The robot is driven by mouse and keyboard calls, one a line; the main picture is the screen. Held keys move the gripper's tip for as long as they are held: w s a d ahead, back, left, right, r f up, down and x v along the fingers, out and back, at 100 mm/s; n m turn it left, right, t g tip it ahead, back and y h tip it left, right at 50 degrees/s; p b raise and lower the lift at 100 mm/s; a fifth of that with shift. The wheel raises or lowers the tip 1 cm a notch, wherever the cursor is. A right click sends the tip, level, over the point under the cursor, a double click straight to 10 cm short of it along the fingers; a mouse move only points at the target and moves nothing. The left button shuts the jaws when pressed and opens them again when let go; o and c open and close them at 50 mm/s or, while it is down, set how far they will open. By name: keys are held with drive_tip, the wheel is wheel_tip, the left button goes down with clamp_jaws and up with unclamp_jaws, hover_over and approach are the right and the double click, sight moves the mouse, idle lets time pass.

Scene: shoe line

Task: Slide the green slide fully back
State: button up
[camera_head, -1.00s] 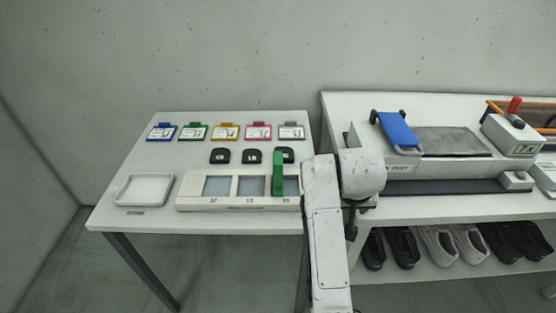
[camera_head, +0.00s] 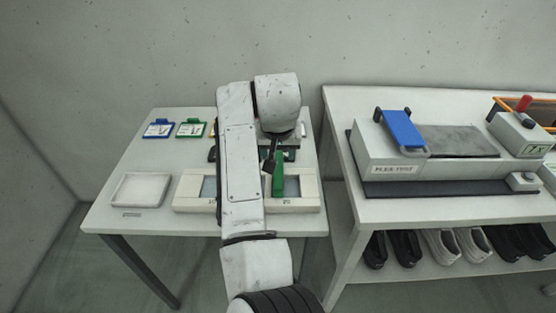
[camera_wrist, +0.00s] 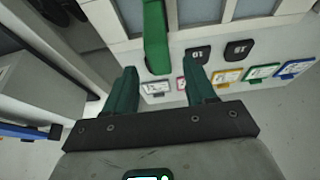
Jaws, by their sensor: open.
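The green slide (camera_head: 279,179) stands upright on the long white windowed tray (camera_head: 311,189), at the left edge of its right window. In the wrist view the green slide (camera_wrist: 156,38) hangs down from the top, its near end in line with the gap between my dark green fingers. My gripper (camera_wrist: 160,72) is open, with one finger to each side of that end. I cannot tell how deep the slide sits between them, and no grip shows. In the head view my arm covers the middle of the tray and most of the gripper.
Small cards, such as the blue card (camera_head: 158,129) and green card (camera_head: 190,129), line the table's back. Black number blocks, one being a black block (camera_wrist: 239,49), lie between tray and cards. An empty white tray (camera_head: 141,189) sits left. A tester (camera_head: 397,168) stands on the right bench.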

sight(278, 158)
drive_tip(key=shift+x, duration=3.15)
drive_tip(key=shift+c, duration=0.4)
clamp_jaws()
